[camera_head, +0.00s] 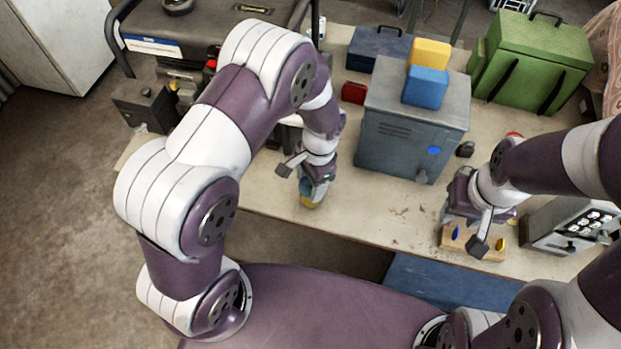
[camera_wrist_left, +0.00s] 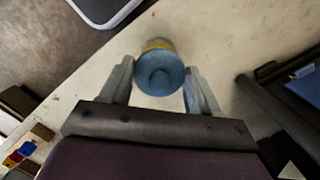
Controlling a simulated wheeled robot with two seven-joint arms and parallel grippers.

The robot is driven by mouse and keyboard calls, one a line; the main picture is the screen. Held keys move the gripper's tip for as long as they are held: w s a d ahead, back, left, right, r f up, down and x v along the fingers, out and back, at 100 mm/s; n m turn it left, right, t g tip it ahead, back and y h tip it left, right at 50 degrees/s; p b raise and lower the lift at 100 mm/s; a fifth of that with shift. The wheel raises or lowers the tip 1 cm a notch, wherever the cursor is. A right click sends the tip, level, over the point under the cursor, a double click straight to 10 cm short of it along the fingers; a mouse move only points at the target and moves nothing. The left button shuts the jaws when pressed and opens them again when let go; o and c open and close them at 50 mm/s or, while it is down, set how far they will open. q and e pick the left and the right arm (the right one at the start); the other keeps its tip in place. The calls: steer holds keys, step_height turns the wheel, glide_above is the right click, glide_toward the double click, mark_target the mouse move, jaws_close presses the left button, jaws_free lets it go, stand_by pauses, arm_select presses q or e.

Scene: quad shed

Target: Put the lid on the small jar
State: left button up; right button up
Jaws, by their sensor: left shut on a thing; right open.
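My left gripper (camera_head: 303,174) points down over the left part of the bench and is shut on a blue round lid with a raised knob. The lid (camera_wrist_left: 158,78) sits between the two fingers in the left wrist view. The small yellow jar (camera_head: 311,203) shows directly beneath it, and its edge (camera_wrist_left: 158,45) shows beyond the lid. Lid and jar look close together, but I cannot tell whether the lid is fully seated. My right gripper (camera_head: 474,228) is open, above and beside a wooden block at the right.
The wooden block (camera_head: 462,245) has small coloured knobs. A grey metal cabinet (camera_head: 400,130) carrying yellow and blue blocks stands right of the left gripper. A grey switch box (camera_head: 570,225) and green case (camera_head: 530,62) are at the right. The bench (camera_head: 370,215) is clear in its middle front.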

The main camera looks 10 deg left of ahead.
stand_by(0.6)
stand_by(0.3)
arm_select(q)
steer(key=o, duration=1.2)
steer(key=shift+o, duration=0.2)
